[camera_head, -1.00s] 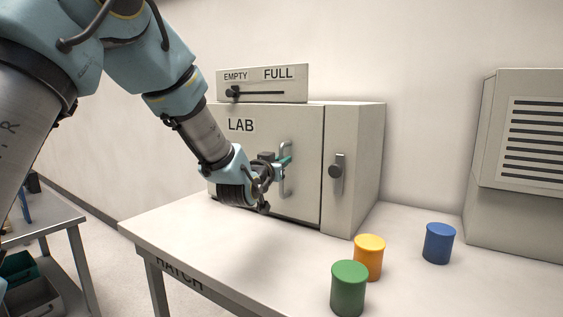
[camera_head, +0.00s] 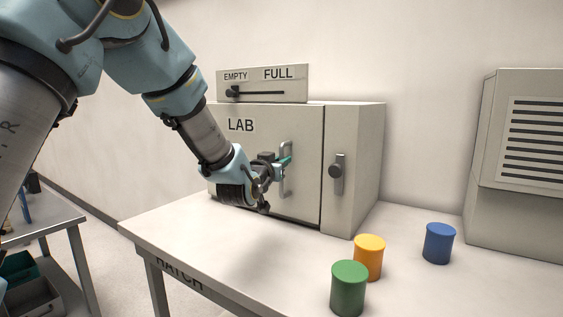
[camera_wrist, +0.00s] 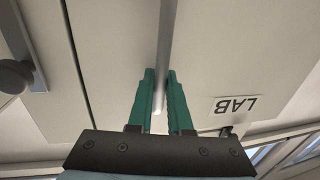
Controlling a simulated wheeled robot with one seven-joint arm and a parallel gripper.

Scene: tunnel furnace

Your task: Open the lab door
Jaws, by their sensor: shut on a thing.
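The lab door (camera_head: 302,127) is the flat grey front panel of a box on the bench, marked LAB. It looks closed, flush with the box front. Its vertical metal bar handle (camera_head: 287,178) stands out right of the door's middle. My gripper (camera_head: 283,162) is at the handle, with its green fingers shut around the bar. In the wrist view, the handle (camera_wrist: 166,45) runs between the two green fingertips (camera_wrist: 160,75), and the LAB label (camera_wrist: 236,105) shows upside down at the right.
A second panel with a dark latch handle (camera_head: 337,173) adjoins the door on the right. An EMPTY/FULL slider box (camera_head: 262,84) sits on top. Green (camera_head: 348,290), orange (camera_head: 369,258) and blue (camera_head: 438,244) cylinders stand on the bench's right part. A vented grey unit (camera_head: 520,190) stands at far right.

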